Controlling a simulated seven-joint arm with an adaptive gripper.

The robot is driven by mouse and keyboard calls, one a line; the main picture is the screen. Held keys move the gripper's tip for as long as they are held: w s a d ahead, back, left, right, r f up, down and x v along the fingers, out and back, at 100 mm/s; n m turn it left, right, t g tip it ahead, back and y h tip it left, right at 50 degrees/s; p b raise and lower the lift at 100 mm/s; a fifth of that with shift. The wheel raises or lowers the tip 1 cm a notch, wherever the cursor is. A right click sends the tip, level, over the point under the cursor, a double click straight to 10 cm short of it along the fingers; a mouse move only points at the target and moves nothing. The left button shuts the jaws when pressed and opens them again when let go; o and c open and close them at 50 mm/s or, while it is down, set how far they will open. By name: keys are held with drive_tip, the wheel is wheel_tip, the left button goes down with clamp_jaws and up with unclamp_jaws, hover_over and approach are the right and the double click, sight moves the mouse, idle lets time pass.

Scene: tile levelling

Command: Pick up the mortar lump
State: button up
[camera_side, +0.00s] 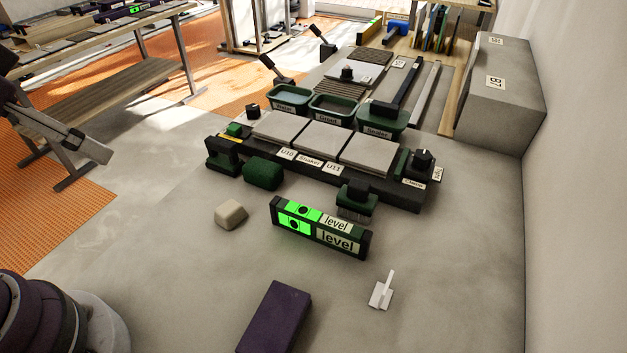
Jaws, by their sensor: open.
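The mortar lump (231,214) is a small beige-grey block with rounded edges. It lies alone on the grey work surface, left of the green level. My gripper (88,143) shows only in part at the left edge, as a dark body with a grey end. It is open and empty, well to the left of the lump in the picture and apart from it. Part of the gripper is cut off by the frame edge.
The level (320,229) stands right of the lump. Behind are a dark green block (263,173) and a rack with pale tiles (321,138). A purple block (274,318) and a small white piece (382,292) lie in front. The surface left of the lump is clear.

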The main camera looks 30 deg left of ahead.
drive_tip(key=n+g, duration=0.6)
drive_tip(key=n, duration=0.9)
hover_over(228, 207)
wheel_tip(228, 207, down, 11)
drive_tip(key=shift+s+a+r, duration=0.15)
wheel_tip(228, 207, down, 10)
drive_tip(key=shift+f, duration=0.1)
drive_tip(key=c, duration=1.3)
